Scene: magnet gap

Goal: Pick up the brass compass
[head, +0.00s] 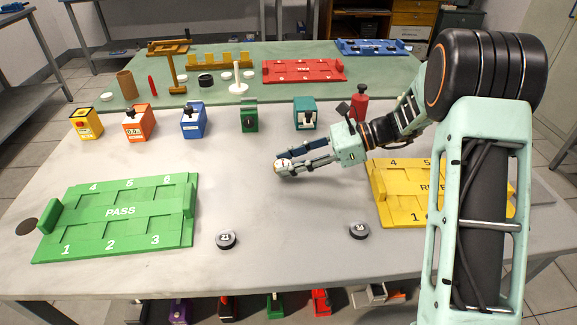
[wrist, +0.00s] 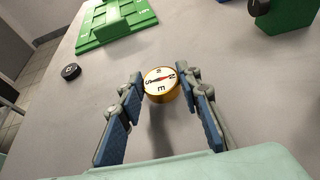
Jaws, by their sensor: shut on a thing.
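The brass compass (wrist: 160,85) is a small round brass case with a white dial, letters and a red needle. In the wrist view it sits between the two fingertips of my gripper (wrist: 160,90), which touch it on both sides. In the head view the compass (head: 283,164) shows at the tip of my gripper (head: 285,168), near the middle of the pale table. My gripper is shut on the compass. A shadow lies on the table below it; I cannot tell whether it is lifted clear of the table.
The green PASS board (head: 120,212) lies at left and a yellow board (head: 400,190) at right. Two dark round pucks, marked 21 (head: 226,239) and another (head: 358,231), lie in front. Coloured devices, such as the blue one (head: 193,122), stand in a row behind. The table around my gripper is clear.

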